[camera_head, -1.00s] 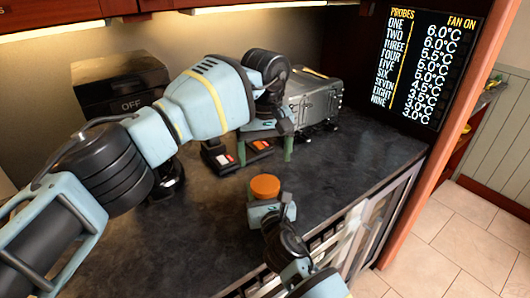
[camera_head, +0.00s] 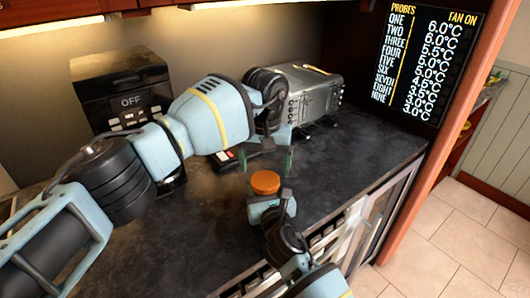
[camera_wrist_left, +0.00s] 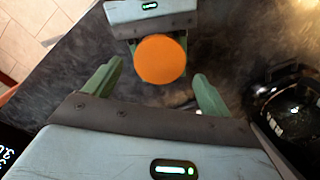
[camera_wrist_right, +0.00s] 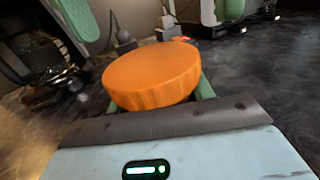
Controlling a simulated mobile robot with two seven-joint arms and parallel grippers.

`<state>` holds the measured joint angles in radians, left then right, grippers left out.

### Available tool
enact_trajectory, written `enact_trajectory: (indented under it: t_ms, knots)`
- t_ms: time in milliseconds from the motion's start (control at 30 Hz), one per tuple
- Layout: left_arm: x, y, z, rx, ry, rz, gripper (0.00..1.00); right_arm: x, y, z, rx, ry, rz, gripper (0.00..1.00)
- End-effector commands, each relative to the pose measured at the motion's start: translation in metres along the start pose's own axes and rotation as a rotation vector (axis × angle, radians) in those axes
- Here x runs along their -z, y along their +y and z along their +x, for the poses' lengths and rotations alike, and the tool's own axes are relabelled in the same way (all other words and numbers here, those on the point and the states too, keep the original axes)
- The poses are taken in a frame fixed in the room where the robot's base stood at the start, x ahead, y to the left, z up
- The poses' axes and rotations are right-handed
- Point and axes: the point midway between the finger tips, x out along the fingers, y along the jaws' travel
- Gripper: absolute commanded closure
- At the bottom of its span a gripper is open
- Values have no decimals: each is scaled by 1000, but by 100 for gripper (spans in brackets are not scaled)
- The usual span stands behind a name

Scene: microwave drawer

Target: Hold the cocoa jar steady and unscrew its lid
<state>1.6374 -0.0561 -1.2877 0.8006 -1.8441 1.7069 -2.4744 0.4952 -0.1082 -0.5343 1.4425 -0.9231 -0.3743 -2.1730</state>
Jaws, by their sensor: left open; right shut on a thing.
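The cocoa jar shows mainly as its round orange lid (camera_head: 265,182) near the front of the dark counter. The lid also shows from above in the left wrist view (camera_wrist_left: 160,59) and close up in the right wrist view (camera_wrist_right: 152,75). My right gripper (camera_head: 268,200) is shut on the jar below the lid; the jar's body is mostly hidden. My left gripper (camera_head: 268,160) is open, with its green fingers pointing down just behind and above the lid. In the left wrist view its two fingers (camera_wrist_left: 155,85) are wide apart, with nothing between them.
A black appliance marked OFF (camera_head: 120,90) stands at the back left. A silver toaster (camera_head: 305,92) stands at the back right. A small item with red and white (camera_head: 225,157) lies behind the left gripper. The counter (camera_head: 345,150) is clear to the right.

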Motion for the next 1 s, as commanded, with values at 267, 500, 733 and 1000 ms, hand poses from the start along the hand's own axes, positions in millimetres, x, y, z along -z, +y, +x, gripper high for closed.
enact_trajectory:
  t_ms: [267, 500, 733, 1000]
  knots:
    - [0, 0, 31, 0, 0, 0, 17, 1, 0, 0, 0, 1, 0, 100]
    - [0, 0, 36, -1, 1, 0, 17, 1, 0, 0, 0, 1, 0, 100]
    - [0, 0, 36, 0, 1, 0, 29, 1, 0, 0, 0, 1, 0, 100]
    - [0, 0, 35, 0, 1, 0, 62, 1, 0, 0, 0, 1, 0, 100]
